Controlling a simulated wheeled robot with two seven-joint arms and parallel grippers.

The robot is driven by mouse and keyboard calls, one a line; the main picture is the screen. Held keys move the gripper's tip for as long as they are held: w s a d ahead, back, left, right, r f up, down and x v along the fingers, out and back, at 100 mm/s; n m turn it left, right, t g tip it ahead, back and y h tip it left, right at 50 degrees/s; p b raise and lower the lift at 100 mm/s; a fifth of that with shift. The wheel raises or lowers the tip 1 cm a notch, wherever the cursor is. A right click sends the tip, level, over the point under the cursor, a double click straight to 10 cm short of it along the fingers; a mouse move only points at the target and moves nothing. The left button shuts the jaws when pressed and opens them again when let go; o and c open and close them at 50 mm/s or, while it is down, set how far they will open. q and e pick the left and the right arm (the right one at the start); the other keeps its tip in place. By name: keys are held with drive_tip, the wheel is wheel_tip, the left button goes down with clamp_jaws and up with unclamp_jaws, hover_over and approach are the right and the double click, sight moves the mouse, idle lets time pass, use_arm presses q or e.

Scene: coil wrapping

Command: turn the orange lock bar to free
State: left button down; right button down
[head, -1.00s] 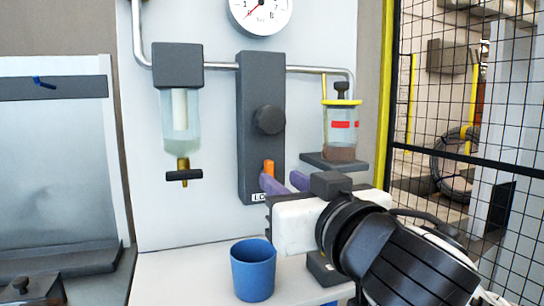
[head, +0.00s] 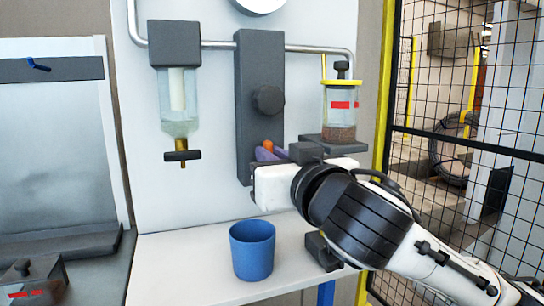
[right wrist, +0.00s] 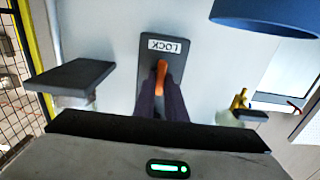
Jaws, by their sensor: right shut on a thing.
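The orange lock bar (right wrist: 160,75) sits on the dark grey valve panel (head: 258,70) below its round knob (head: 268,100). In the right wrist view the bar runs roughly along the panel's length, near the white LOCK label (right wrist: 166,46), which appears upside down. My right gripper (head: 268,152) is shut on the bar, with a purple finger on each side of it. In the head view only the bar's orange end (head: 268,146) shows; the gripper hides the rest and the label. My left gripper is not in view.
A jar with a yellow lid (head: 341,84) stands on a small shelf right of the panel. A glass filter (head: 178,90) with a black-handled drain tap (head: 182,156) hangs to the left. A blue cup (head: 253,250) stands on the white ledge below. A mesh fence (head: 440,120) is at right.

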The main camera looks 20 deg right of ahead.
use_arm(q)
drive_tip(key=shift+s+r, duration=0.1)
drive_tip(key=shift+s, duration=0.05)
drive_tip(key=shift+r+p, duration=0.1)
drive_tip(key=shift+p, duration=0.25)
use_arm(e)
drive_tip(key=shift+r+n, duration=0.1)
drive_tip(key=shift+n, duration=0.3)
use_arm(q)
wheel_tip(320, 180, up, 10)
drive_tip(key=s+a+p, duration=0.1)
drive_tip(key=p, duration=1.2)
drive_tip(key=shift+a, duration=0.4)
use_arm(e)
drive_tip(key=shift+a+f+n, duration=0.1)
drive_tip(key=shift+n, duration=2.75)
drive_tip(key=shift+a+f+n, duration=0.1)
drive_tip(key=shift+f+n, duration=0.05)
drive_tip(key=shift+n, duration=2.75)
drive_tip(key=shift+a+f+n, duration=0.1)
drive_tip(key=shift+n, duration=2.75)
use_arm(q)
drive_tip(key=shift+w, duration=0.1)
